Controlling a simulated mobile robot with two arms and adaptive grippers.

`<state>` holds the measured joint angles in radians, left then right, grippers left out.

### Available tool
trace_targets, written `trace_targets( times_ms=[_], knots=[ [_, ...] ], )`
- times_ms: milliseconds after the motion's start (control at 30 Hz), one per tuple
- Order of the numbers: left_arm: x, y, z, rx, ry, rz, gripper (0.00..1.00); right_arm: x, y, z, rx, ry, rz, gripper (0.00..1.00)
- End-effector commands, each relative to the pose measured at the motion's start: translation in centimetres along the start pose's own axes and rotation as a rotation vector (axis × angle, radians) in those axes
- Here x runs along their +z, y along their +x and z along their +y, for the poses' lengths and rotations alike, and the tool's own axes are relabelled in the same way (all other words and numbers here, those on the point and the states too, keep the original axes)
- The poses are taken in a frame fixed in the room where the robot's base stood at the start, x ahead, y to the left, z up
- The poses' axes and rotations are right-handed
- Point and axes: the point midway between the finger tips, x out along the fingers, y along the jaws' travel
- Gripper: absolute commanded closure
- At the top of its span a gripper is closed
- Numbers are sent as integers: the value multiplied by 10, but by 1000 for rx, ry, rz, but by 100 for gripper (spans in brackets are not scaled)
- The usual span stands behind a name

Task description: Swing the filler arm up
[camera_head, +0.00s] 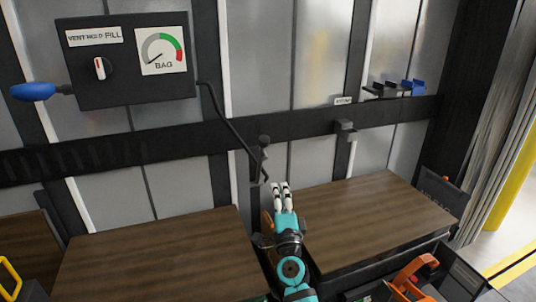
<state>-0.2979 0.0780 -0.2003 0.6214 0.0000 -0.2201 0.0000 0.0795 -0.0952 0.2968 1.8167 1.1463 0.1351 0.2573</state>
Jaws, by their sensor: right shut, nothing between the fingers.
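A black control box (130,85) on the back wall carries a FILL/HOLD/VENT knob (100,68) and a BAG dial gauge (163,50). A blue handle (33,91) sticks out to the left from the box. A black hose or arm (228,122) runs down from the box's right side to a dark filler nozzle (263,158), which hangs downward. I cannot tell which of these parts the filler arm is. My right gripper (281,186) is shut and empty, fingers pointing up, just below and right of the nozzle; touching or apart is unclear. My left gripper is out of view.
Two brown wooden surfaces (165,255) lie below, with a gap around my right arm. A black rail (300,122) crosses the wall, with a small bracket (345,128). Black and blue holders (400,89) sit at right. An orange-handled tool (415,272) is at lower right.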

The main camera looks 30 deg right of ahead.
Motion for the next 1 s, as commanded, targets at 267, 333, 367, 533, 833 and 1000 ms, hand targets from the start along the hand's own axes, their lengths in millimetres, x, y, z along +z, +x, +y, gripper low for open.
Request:
trace_targets(
  times_ms=[267, 333, 367, 533, 833, 1000],
  knots=[
    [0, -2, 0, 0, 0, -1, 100, -24, 21, -3, -14, 89, 106, 100],
    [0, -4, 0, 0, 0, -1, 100, -25, 33, -4, -15, 88, 106, 100],
    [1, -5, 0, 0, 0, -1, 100, -26, 38, -4, -14, 88, 106, 100],
    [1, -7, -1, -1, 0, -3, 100, -29, 75, -4, -15, 85, 105, 100],
    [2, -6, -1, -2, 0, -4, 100, -18, 125, -4, -13, 87, 103, 100],
    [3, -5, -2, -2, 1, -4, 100, -9, 135, -5, -12, 85, 102, 100]
  ],
)
